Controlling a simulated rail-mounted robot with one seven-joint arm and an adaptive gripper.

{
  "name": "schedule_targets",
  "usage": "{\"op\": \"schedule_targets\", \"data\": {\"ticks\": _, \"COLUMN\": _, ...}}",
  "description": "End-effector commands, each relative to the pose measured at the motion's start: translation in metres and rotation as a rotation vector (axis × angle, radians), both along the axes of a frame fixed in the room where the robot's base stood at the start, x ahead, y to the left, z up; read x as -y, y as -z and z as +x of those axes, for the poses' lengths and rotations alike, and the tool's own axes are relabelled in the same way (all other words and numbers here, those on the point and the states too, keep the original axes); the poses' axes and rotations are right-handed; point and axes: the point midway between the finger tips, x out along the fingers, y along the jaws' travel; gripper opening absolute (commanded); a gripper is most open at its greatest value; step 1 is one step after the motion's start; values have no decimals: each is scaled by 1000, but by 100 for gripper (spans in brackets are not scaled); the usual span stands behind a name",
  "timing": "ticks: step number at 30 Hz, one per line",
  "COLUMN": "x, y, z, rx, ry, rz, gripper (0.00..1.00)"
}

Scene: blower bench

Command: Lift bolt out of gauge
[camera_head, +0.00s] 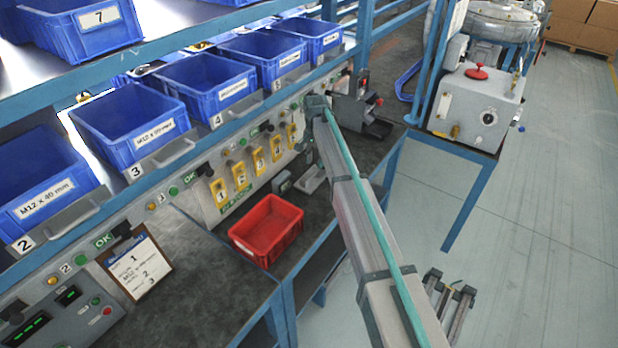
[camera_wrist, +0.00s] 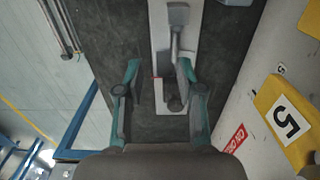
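My gripper (camera_wrist: 158,68) is open, with its two green fingers apart over a pale plate in the wrist view. A grey gauge (camera_wrist: 178,14) with a block at its far end stands on this plate. A thin grey rod, which looks like the bolt (camera_wrist: 175,48), runs from the block toward my gripper. The right fingertip is close beside the rod; I cannot tell whether they touch. A dark rounded part lies between the fingers, nearer the palm. In the head view my arm hides the fingers, and I cannot make out the bolt there.
A red bin (camera_head: 266,230) sits on the dark bench. Yellow numbered plates (camera_head: 258,162) line the panel behind; one marked 5 (camera_wrist: 290,120) is close on the right in the wrist view. Blue bins (camera_head: 130,120) stand above. A grey fixture (camera_head: 357,110) stands near the bench's far end.

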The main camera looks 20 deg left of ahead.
Motion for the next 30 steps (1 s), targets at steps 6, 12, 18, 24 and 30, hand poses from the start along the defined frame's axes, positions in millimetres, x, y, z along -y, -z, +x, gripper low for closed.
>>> {"op": "schedule_targets", "data": {"ticks": 6, "x": -26, "y": -14, "z": 3, "rx": 2, "ry": 10, "rz": 0, "gripper": 38}}
{"op": "schedule_targets", "data": {"ticks": 12, "x": -24, "y": -2, "z": 3, "rx": 1, "ry": 10, "rz": 1, "gripper": 38}}
{"op": "schedule_targets", "data": {"ticks": 18, "x": -24, "y": 21, "z": 3, "rx": 1, "ry": 10, "rz": 1, "gripper": 38}}
{"op": "schedule_targets", "data": {"ticks": 24, "x": -24, "y": 48, "z": 3, "rx": 1, "ry": 9, "rz": 1, "gripper": 38}}
{"op": "schedule_targets", "data": {"ticks": 30, "x": -24, "y": 71, "z": 3, "rx": 1, "ry": 9, "rz": 1, "gripper": 38}}
